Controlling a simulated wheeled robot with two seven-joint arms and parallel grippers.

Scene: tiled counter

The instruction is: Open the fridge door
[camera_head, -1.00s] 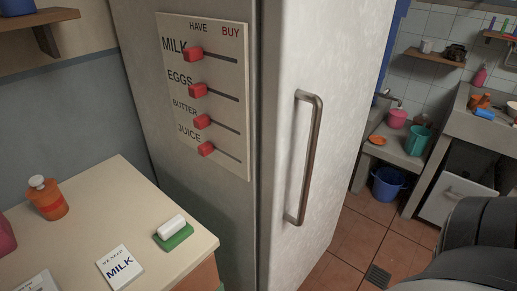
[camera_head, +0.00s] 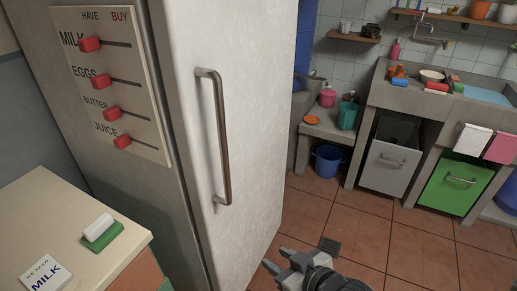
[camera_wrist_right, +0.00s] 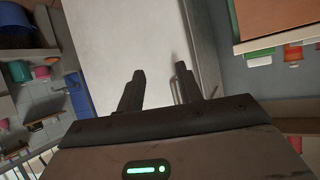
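The fridge door (camera_head: 245,110) is tall, off-white and appears shut in the head view. Its vertical metal bar handle (camera_head: 224,140) is on the left part of the door's face. My right gripper (camera_head: 275,258) is low in the head view, right of the door's lower part and below the handle, apart from it. In the right wrist view, the two dark fingers of the right gripper (camera_wrist_right: 160,72) are spread with nothing held between them. The pale door (camera_wrist_right: 115,50) lies beyond them. My left gripper is in neither current view.
A counter (camera_head: 100,240) with a green-based eraser (camera_head: 100,233) and a milk note (camera_head: 45,275) stands left of the door. A slider board (camera_head: 110,80) is on the fridge's side. Sink units and a blue bucket (camera_head: 327,160) stand at the back right. Tiled floor (camera_head: 350,215) is open before them.

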